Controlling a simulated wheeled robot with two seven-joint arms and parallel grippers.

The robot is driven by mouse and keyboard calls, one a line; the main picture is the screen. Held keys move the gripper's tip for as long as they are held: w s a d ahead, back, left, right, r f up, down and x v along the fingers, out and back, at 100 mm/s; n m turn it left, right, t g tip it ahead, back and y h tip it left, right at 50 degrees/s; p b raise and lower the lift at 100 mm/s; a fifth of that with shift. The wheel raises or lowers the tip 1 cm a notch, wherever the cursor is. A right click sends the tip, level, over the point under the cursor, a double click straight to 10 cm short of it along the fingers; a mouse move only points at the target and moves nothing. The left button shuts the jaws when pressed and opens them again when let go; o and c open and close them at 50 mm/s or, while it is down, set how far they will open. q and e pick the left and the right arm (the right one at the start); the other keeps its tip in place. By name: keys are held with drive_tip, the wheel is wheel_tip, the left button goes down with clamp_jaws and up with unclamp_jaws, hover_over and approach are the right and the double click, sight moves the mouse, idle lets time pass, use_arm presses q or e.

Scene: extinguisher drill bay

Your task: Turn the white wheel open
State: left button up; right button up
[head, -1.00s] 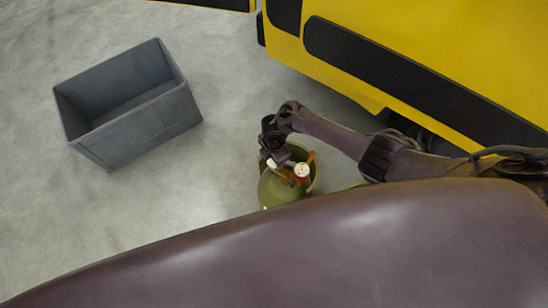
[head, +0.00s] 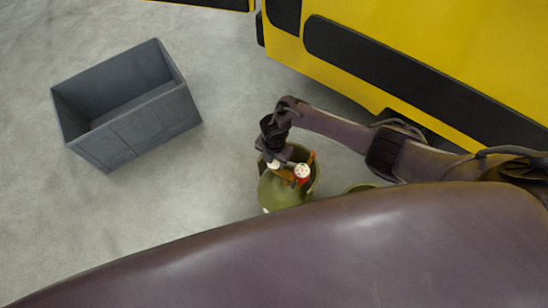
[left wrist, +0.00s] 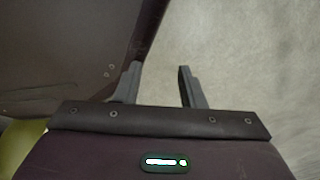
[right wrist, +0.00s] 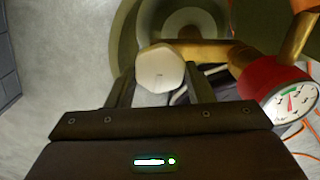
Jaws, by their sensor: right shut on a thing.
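The white wheel (right wrist: 160,68) shows in the right wrist view, between the two fingers of my right gripper (right wrist: 160,90), which is shut on it. It sits at the end of a brass valve stem (right wrist: 212,50). In the head view my right gripper (head: 272,156) is over the top of an olive-green cylinder (head: 284,190), and a bit of the white wheel (head: 273,164) shows below it. A red gauge (right wrist: 275,88) with a white dial is right of the wheel. My left gripper (left wrist: 157,85) is open and empty over bare floor.
A grey open crate (head: 140,128) stands on the floor at the left. A yellow machine with black panels (head: 400,40) fills the upper right. Concrete floor between the crate and the cylinder is clear. Part of another green object (head: 360,188) shows beside my right arm.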

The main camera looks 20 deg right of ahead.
use_arm(q)
drive_tip(key=shift+w, duration=0.1)
use_arm(e)
drive_tip(key=o, duration=0.7)
use_arm(q)
drive_tip(key=shift+s, duration=0.2)
use_arm(e)
wheel_tip(320, 180, up, 8)
drive_tip(key=shift+f+p, duration=0.1)
drive_tip(key=shift+p, duration=1.15)
use_arm(q)
drive_tip(key=s, duration=0.4)
drive_tip(key=shift+s+a+r, duration=0.15)
drive_tip(key=shift+s+a, duration=0.1)
drive_tip(key=shift+a, duration=0.15)
use_arm(e)
drive_tip(key=shift+a, duration=0.1)
